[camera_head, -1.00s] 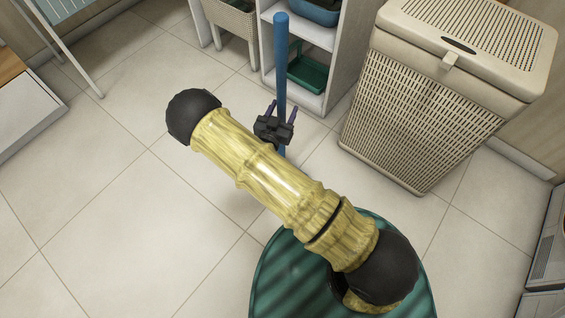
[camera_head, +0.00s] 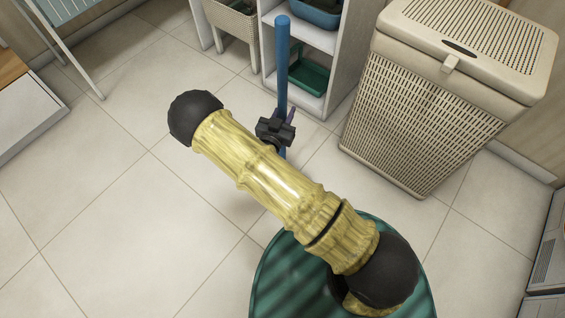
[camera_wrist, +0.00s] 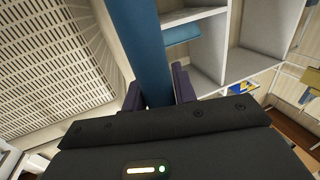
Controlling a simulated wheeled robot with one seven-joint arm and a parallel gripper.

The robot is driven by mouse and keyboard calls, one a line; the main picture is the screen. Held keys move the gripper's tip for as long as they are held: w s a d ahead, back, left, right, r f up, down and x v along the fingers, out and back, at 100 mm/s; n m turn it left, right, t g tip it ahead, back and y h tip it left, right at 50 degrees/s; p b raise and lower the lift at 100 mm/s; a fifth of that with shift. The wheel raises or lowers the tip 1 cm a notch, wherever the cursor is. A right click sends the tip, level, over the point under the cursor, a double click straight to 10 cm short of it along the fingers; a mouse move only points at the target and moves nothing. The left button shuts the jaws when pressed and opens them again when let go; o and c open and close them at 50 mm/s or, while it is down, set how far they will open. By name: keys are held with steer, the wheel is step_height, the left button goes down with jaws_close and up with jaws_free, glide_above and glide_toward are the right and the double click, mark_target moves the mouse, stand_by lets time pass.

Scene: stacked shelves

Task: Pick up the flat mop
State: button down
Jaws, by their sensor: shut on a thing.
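The flat mop shows as an upright blue pole (camera_head: 282,62) in front of the shelf unit in the head view. Its lower end is hidden behind my arm. My gripper (camera_head: 284,122) is shut on the pole below its top end. In the wrist view the blue pole (camera_wrist: 140,45) runs between the two dark purple fingers of my gripper (camera_wrist: 160,95), one finger on each side. The mop's head does not show in either view.
A white shelf unit (camera_head: 337,50) with a green tray (camera_head: 308,76) stands behind the pole. A beige lidded laundry hamper (camera_head: 415,110) stands close to the right. A woven basket (camera_head: 236,20) is at the back. The tiled floor (camera_head: 100,200) to the left is clear.

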mark_target(285, 90)
step_height(285, 90, up, 10)
steer(key=p, duration=0.5)
steer(key=shift+f, duration=0.25)
steer(key=shift+a+r, duration=0.1)
steer(key=shift+r, duration=0.2)
